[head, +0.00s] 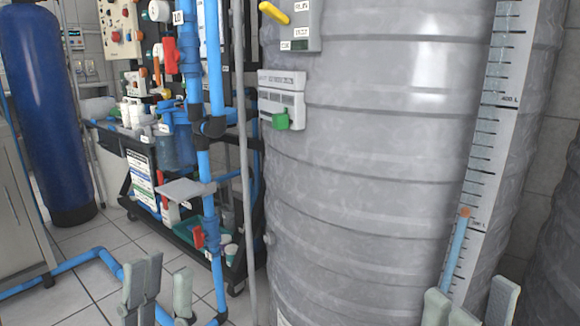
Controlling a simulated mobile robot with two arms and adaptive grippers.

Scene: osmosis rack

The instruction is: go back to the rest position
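My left gripper (166,280) shows at the bottom left of the head view, with its grey fingers pointing up. A gap shows between the fingers, and nothing is seen held in it. My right gripper (470,300) shows at the bottom right, in front of the large grey tank (370,190). Its fingers stand apart, and no object is seen between them. The lower parts of both grippers are cut off by the picture's bottom edge.
A wheeled rack with blue pipes (214,60) and red valves (170,55) stands left of the tank. A blue cylinder (45,110) stands at the far left. A blue floor pipe (75,262) crosses the tiles. Some tiled floor (120,235) is clear.

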